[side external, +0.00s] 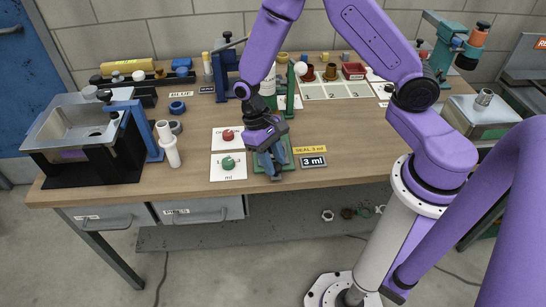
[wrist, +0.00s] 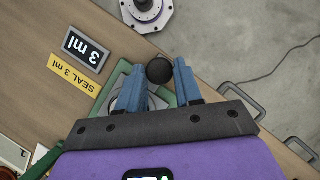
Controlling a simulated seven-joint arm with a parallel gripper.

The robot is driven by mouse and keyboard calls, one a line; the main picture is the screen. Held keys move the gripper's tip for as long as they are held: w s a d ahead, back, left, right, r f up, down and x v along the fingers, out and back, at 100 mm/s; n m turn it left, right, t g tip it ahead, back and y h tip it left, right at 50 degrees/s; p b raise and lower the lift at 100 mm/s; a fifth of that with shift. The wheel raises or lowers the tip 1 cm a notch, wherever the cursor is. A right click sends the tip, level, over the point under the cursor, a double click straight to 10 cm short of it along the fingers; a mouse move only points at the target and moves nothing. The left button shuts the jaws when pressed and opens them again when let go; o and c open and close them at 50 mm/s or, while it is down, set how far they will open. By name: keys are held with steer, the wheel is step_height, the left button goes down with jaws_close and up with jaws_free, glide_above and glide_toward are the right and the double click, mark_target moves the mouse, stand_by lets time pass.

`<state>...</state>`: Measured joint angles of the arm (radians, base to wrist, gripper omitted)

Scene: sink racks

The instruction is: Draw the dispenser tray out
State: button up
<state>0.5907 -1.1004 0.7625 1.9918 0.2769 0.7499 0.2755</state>
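My gripper (wrist: 161,66) points down with its two blue fingers apart at the front of the bench. A round black knob (wrist: 159,71) shows between the fingertips in the wrist view. I cannot tell whether the fingers press on it. A green-edged base (wrist: 109,103) with a grey top lies beneath the fingers. In the side view my gripper (side external: 271,176) covers much of the green base (side external: 289,160). No part is clearly recognisable as the dispenser tray; it may be hidden under my gripper.
A yellow "SEAL 3 ml" label (side external: 310,149) and black "3 ml" sign (side external: 313,161) lie to the right. White cards with a red knob (side external: 228,134) and green knob (side external: 228,162) lie left. A metal sink (side external: 75,132) stands far left. Drawers (side external: 196,211) hang below the bench edge.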

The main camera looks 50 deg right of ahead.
steer(key=o, duration=0.4)
steer(key=shift+s+a, duration=0.15)
steer(key=shift+a, duration=0.15)
steer(key=shift+c, duration=0.2)
steer(key=shift+d, duration=0.1)
steer(key=shift+r, duration=0.1)
steer(key=v, duration=1.7)
steer(key=shift+r, duration=0.1)
steer(key=s+d+r+n+t, duration=0.1)
steer(key=s+d+n+t, duration=0.1)
steer(key=s+n, duration=0.4)
steer(key=s+d+r+n+t, duration=0.1)
steer(key=s+n, duration=0.5)
steer(key=s, duration=1.1)
steer(key=shift+s+d+n+t, duration=0.3)
steer(key=shift+d+t, duration=0.45)
steer(key=shift+t, duration=0.05)
